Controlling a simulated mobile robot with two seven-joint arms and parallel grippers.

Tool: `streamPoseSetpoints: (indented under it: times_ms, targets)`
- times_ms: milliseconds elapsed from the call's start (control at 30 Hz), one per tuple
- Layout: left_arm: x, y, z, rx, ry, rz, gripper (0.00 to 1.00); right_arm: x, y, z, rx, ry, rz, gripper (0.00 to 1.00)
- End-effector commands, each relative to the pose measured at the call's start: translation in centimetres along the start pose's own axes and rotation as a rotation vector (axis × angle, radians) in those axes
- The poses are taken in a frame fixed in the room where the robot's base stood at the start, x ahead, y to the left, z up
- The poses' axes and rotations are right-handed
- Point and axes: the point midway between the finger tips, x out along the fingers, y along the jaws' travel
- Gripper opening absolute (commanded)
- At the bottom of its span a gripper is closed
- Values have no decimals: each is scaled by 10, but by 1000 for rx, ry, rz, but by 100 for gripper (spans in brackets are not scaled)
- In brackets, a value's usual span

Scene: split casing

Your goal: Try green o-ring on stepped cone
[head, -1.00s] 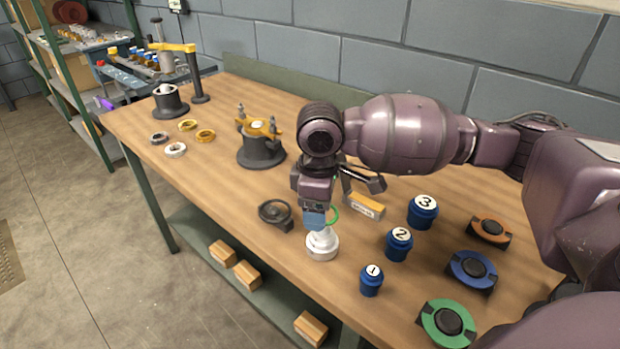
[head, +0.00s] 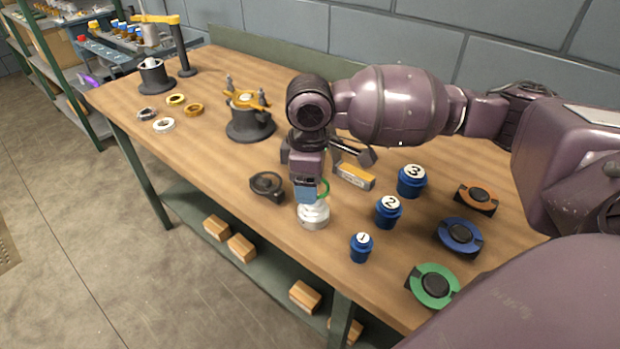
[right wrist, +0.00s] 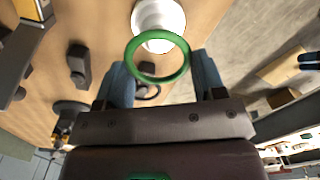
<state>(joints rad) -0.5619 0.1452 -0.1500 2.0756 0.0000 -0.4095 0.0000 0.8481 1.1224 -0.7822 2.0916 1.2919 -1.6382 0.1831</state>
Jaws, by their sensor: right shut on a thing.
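The green o-ring (right wrist: 184,68) is held between the blue fingertips of my right gripper (right wrist: 166,80). In the head view the o-ring (head: 323,189) shows as a thin green arc beside the fingers of my right gripper (head: 307,193). The white stepped cone (head: 313,217) stands upright on the bench just below the gripper. In the right wrist view the cone (right wrist: 160,17) appears beyond the ring, and the ring's far edge overlaps its image. I cannot tell whether ring and cone touch. My left gripper is not in view.
Blue cylinders numbered 1 (head: 361,247), 2 (head: 389,212) and 3 (head: 411,181) stand right of the cone. Green (head: 433,285), blue (head: 461,237) and orange (head: 477,198) round pieces lie further right. A dark round part (head: 267,187) lies left of the cone. The workbench (head: 215,170) is clear at front left.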

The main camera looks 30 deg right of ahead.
Motion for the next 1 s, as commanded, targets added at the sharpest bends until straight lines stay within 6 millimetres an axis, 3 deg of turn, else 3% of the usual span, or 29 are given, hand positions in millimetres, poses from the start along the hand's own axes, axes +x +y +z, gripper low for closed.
streamPoseSetpoints:
  times_ms: [1000]
  targets:
    - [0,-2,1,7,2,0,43,3,0,0,1,-1,-2,31]
